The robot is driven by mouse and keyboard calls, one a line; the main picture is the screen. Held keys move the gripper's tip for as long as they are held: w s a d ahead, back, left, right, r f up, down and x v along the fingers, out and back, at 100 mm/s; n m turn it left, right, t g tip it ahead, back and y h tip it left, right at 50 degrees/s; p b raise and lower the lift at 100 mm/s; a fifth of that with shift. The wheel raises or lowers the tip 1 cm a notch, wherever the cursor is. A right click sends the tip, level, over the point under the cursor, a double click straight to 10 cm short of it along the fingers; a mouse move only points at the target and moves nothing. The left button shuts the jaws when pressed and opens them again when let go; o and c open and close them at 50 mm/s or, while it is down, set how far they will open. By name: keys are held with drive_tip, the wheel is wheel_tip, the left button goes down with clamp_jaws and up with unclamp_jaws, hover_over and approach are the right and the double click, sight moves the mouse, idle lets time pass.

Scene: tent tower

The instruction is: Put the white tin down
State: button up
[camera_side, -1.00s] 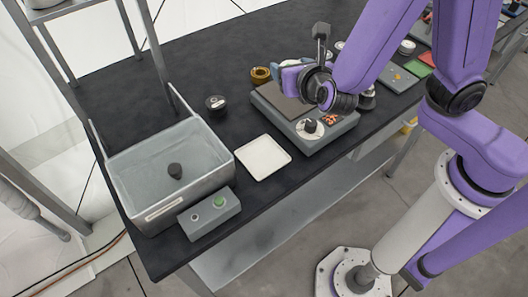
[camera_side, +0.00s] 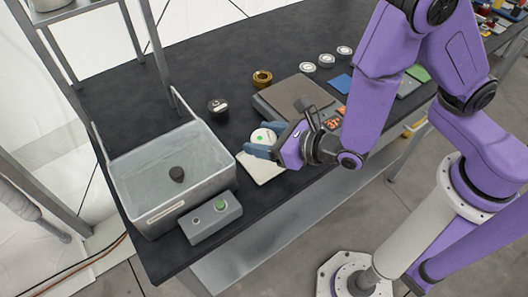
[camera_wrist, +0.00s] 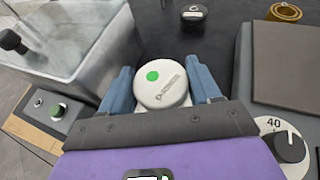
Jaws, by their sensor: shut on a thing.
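The white tin (camera_wrist: 161,84) has a round lid with a green dot and sits between the two blue fingers of my gripper (camera_wrist: 162,92) in the wrist view. My gripper (camera_side: 262,142) is shut on it. In the side view the tin (camera_side: 263,136) is over the white square plate (camera_side: 262,168), near the plate's back edge. I cannot tell whether the tin touches the plate, which is mostly hidden in the wrist view.
A clear-walled bin (camera_side: 160,213) with a dark knob inside stands left, with a grey button box (camera_side: 211,217) before it. A black tin (camera_side: 218,108) and a brass ring (camera_side: 262,79) lie behind. The dial device (camera_side: 300,95) is on the right.

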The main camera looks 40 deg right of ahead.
sight(263, 162)
drive_tip(key=shift+f, duration=2.4)
drive_tip(key=shift+f, duration=0.1)
drive_tip(key=o, duration=1.2)
drive_tip(key=shift+a, duration=0.15)
drive_tip(key=shift+s+a, duration=0.1)
drive_tip(key=v, duration=1.2)
drive_tip(key=shift+d, duration=0.3)
